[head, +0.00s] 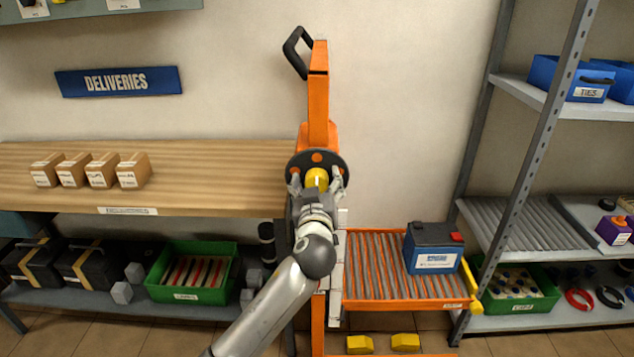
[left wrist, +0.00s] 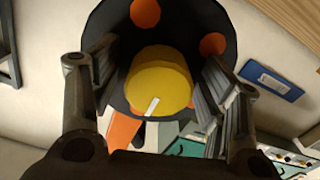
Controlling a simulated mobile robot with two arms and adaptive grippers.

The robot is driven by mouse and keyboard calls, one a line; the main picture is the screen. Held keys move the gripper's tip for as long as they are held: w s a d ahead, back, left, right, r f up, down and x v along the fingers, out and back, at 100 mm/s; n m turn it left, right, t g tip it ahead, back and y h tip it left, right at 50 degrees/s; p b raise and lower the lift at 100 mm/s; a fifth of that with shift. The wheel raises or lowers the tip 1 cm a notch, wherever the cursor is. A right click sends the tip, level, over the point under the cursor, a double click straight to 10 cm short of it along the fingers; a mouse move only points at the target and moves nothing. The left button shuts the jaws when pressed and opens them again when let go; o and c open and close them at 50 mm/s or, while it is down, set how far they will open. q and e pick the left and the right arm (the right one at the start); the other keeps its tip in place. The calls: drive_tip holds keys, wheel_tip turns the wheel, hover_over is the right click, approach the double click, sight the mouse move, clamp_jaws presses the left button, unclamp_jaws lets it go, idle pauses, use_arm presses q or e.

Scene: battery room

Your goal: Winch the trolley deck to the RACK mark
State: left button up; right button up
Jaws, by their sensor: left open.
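The orange trolley's mast (head: 318,100) stands in the middle of the head view. A dark winch wheel (head: 334,160) with orange spots is on it, with a yellow knob (head: 317,177) at its middle. My left gripper (head: 316,186) is open, its fingers on either side of the knob; the left wrist view shows the knob (left wrist: 160,85) between the spread fingers. I cannot tell whether they touch it. The roller deck (head: 372,268) sits low, right of the mast, carrying a blue-and-grey battery (head: 433,248). White labels beside the mast are unreadable; the RACK mark cannot be made out.
A wooden bench (head: 220,170) with several small boxes stands left, with a green crate (head: 190,292) below. A grey rack (head: 520,150) stands right; its roller shelf (head: 520,228) is higher than the deck. Two yellow blocks (head: 360,344) show under the deck.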

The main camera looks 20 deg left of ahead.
use_arm(q)
drive_tip(key=shift+c, duration=0.3)
drive_tip(key=c, duration=0.9)
drive_tip(key=shift+c, duration=0.2)
drive_tip(key=shift+m, duration=0.3)
